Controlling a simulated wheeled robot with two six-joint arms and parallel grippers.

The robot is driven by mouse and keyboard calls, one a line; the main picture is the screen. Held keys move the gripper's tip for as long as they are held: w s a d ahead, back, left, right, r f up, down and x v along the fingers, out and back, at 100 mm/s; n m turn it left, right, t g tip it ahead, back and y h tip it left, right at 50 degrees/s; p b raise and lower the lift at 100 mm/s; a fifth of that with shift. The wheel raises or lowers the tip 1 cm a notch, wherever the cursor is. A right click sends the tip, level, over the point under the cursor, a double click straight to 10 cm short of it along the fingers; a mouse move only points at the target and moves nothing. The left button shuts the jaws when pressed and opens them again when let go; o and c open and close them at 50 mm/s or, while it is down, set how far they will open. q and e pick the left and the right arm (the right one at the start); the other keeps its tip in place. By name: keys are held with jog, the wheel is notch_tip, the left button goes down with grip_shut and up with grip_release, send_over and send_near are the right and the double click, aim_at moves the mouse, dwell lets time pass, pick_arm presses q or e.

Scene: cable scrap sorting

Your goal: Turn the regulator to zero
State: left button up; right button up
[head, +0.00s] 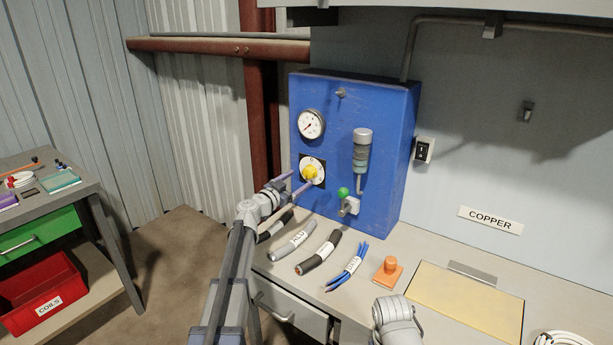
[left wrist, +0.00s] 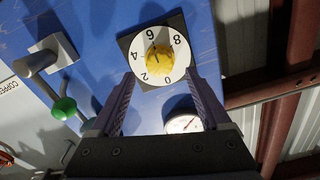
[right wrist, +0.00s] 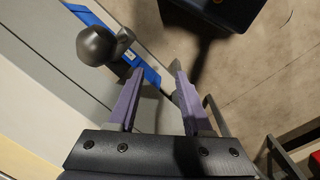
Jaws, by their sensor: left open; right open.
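The regulator is a yellow knob (head: 310,173) on a white numbered dial with a black square plate, on the front of a blue panel (head: 380,110). In the left wrist view the knob (left wrist: 160,58) shows upside down, with a dark mark whose exact reading I cannot tell. My left gripper (head: 296,187) is open in front of the dial. In the left wrist view its fingertips (left wrist: 160,76) are apart, on either side just short of the knob. My right gripper (right wrist: 158,74) is open and empty, away from the dial.
A round gauge (head: 311,124) sits above the dial. A green-knobbed valve (head: 344,192) and a glass filter (head: 362,150) are to its right. Labelled cable pieces (head: 318,252) and an orange block (head: 387,272) lie on the bench below. A red bin (head: 42,290) is at left.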

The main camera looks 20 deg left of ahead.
aim_at(307, 174)
pick_arm(q)
jog(key=x, duration=0.5)
jog(key=shift+w, duration=0.1)
grip_shut()
dwell(0.5)
